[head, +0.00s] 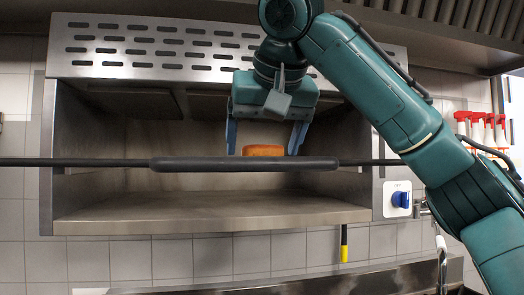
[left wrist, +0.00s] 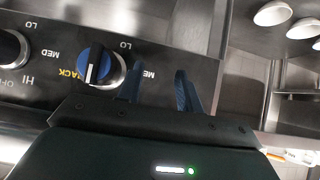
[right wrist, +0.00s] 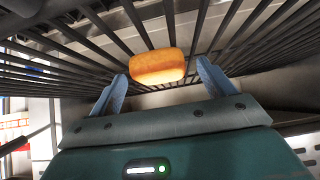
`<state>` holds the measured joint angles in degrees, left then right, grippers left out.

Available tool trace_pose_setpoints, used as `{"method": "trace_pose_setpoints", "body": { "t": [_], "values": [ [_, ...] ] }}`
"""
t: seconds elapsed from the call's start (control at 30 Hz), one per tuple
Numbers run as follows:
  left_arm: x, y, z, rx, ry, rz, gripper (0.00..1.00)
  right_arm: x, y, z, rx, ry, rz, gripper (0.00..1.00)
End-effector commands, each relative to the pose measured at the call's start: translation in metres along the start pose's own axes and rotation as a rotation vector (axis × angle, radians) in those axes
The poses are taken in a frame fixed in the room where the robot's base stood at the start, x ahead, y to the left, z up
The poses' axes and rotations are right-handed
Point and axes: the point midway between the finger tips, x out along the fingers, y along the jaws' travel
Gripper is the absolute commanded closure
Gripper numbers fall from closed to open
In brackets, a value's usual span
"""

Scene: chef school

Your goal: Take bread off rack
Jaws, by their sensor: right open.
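The bread (head: 263,150) is a small orange-brown piece just behind the dark front handle bar of the rack (head: 245,164). It also shows in the right wrist view (right wrist: 157,67), resting on the dark bars of the rack (right wrist: 60,62). My right gripper (head: 265,138) is open, with its blue fingers pointing down on either side of the bread. In the right wrist view the right gripper (right wrist: 162,92) has the bread just beyond and between its spread fingertips, with gaps visible. My left gripper (left wrist: 158,85) shows only in the left wrist view, fingers apart and empty, by a blue knob.
The rack sits inside a steel oven housing (head: 210,215) with a slotted top panel. A blue knob (head: 401,199) is at its right side. Red-topped spray bottles (head: 478,128) stand at the far right. Several white bowls (left wrist: 273,13) show in the left wrist view.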

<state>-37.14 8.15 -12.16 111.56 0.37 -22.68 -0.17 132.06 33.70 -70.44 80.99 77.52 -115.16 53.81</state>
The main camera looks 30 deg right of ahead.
Motion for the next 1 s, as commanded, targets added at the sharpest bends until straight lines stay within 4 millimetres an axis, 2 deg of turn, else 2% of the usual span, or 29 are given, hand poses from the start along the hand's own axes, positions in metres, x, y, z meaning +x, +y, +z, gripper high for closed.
{"method": "trace_pose_setpoints", "body": {
  "t": [0.27, 0.8, 1.0],
  "values": [
    [0.0005, -0.0001, -0.0006, 0.001, 0.001, 0.000, 0.64, 0.0016, 0.0002, 0.0000, 0.000, 0.001, 0.000, 0.20],
    [0.0000, 0.0000, -0.0020, 0.001, 0.004, 0.001, 0.64, 0.0013, -0.0001, 0.0000, 0.000, 0.001, 0.000, 0.64],
    [-0.0001, -0.0002, -0.0019, 0.002, 0.004, 0.001, 0.64, 0.0013, -0.0001, 0.0000, 0.000, 0.001, 0.000, 0.66]
  ]
}}
